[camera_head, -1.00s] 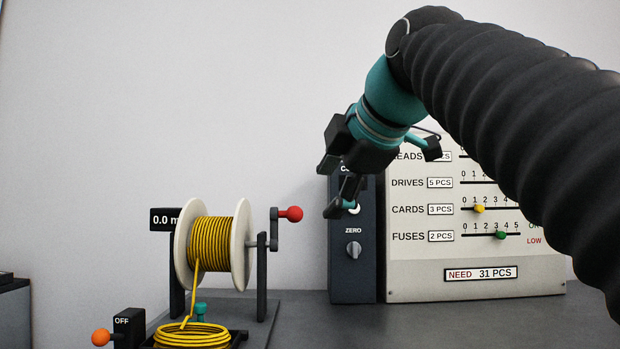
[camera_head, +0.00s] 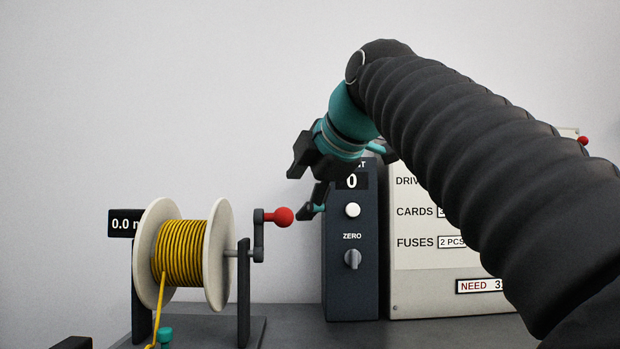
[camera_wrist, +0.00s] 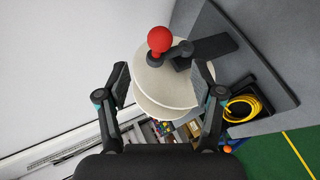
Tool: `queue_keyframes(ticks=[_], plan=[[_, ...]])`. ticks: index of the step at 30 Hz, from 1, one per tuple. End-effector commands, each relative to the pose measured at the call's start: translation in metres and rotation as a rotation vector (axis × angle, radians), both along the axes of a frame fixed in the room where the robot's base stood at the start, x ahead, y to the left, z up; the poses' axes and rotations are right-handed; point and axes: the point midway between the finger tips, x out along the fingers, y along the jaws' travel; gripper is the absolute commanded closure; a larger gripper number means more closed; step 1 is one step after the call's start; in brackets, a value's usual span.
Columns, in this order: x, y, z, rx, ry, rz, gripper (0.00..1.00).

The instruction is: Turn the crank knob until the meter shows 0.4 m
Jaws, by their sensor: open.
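The red crank knob (camera_head: 281,217) sits on a dark crank arm (camera_head: 259,240) at the right side of a white spool (camera_head: 217,262) wound with yellow cable (camera_head: 181,252). The meter (camera_head: 122,223) reads "0.0", its right end hidden behind the spool. My gripper (camera_head: 304,193) is open and empty, up and to the right of the knob, apart from it. In the wrist view, the red knob (camera_wrist: 160,39) lies ahead of and between my open fingers (camera_wrist: 156,95), with the spool (camera_wrist: 165,90) beyond.
A dark counter box (camera_head: 352,285) showing 0, with a white button and a ZERO knob, stands just right of the crank. A coil of yellow cable (camera_wrist: 243,107) shows in the wrist view.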

Motion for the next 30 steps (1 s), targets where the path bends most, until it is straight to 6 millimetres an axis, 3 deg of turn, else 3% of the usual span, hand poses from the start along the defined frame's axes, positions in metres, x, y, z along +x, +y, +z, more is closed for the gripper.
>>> queue_keyframes(ticks=[9, 15, 28, 30], plan=[[0.043, 0.018, -0.027, 0.001, 0.001, -0.002, 0.33], [0.061, 0.025, -0.037, 0.001, 0.000, -0.005, 0.33], [0.067, 0.027, -0.041, 0.001, -0.001, -0.005, 0.33], [0.067, 0.027, -0.041, 0.001, -0.001, -0.005, 0.48]])
